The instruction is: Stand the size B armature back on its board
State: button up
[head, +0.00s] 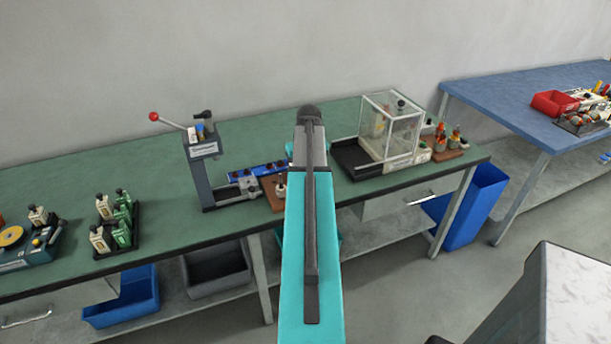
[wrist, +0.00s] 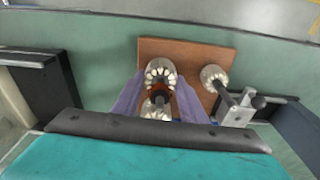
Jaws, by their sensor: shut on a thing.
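In the wrist view my gripper (wrist: 158,105) is shut on an armature (wrist: 158,97), which has a dark centre, orange-brown winding and pale toothed rings. It is seen end-on over the left part of a brown board (wrist: 190,46). I cannot tell whether it touches the board. A second pale-toothed armature (wrist: 214,74) stands on the board to the right. No size letter is legible. In the head view the brown board (head: 274,203) shows just left of my arm, with a small armature (head: 281,189) on it. My arm hides my gripper there.
A lever press (head: 203,160) stands left of the board, with a blue strip (head: 258,169) behind. A clear-walled case (head: 391,125) stands to the right. Another brown board (head: 450,154) with orange-wound armatures is at the bench's right end. Bottles (head: 114,222) stand left; green bench lies clear between.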

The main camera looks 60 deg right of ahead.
jog(key=shift+f, duration=0.4)
dwell(0.5)
jog(key=o, duration=1.3)
jog(key=shift+o, duration=0.2)
jog(key=shift+r+p, duration=1.4)
jog(key=shift+r, duration=0.85)
notch_tip(320, 180, up, 14)
jog(key=s+a+b, duration=0.1)
jog(key=b, duration=0.2)
jog(key=shift+s+f, duration=0.15)
